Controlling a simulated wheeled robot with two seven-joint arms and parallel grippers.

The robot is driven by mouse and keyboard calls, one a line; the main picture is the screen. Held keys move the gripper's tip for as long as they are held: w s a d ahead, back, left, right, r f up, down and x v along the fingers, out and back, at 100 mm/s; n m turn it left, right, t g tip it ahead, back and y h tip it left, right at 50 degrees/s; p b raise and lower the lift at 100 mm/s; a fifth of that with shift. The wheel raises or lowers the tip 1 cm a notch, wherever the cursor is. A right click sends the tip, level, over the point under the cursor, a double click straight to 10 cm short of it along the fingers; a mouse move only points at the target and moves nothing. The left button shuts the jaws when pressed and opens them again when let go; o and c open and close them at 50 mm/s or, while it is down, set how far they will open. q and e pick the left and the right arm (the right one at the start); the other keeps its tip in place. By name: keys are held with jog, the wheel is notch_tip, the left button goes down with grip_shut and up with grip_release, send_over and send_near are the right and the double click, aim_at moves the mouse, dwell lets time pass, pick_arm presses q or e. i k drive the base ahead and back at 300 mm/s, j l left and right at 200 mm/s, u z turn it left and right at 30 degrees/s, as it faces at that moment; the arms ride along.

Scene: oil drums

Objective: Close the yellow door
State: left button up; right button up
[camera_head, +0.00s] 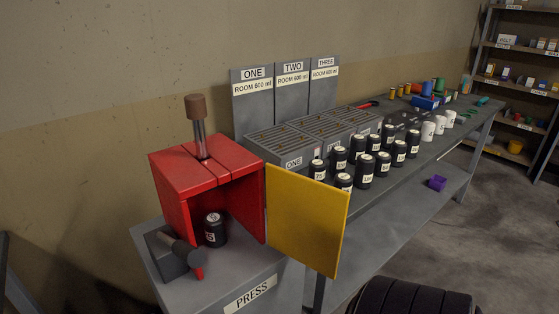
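The yellow door (306,219) stands wide open, swung out to the right from the right front edge of the red press box (205,173). Its flat face is in plain view, and nothing touches its free edge. The front of the red box is open, and a black can (214,229) with a white label stands upright inside. Neither of my grippers is in view.
A long grey bench (402,174) with several black cans runs off to the right, behind the door.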

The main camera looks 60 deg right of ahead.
aim_at(306, 218)
jog(key=l+u, duration=0.1)
jog(key=l, duration=0.35)
jog(key=k+l+u, duration=0.1)
jog(key=l, duration=0.35)
jog(key=k+l+u, duration=0.1)
jog(key=l, duration=0.8)
jog(key=k+l+u, duration=0.15)
jog(key=l, duration=0.25)
jog(key=k+l, duration=0.1)
jog(key=l, duration=0.25)
jog(key=k+l, duration=0.1)
jog(key=l, duration=0.25)
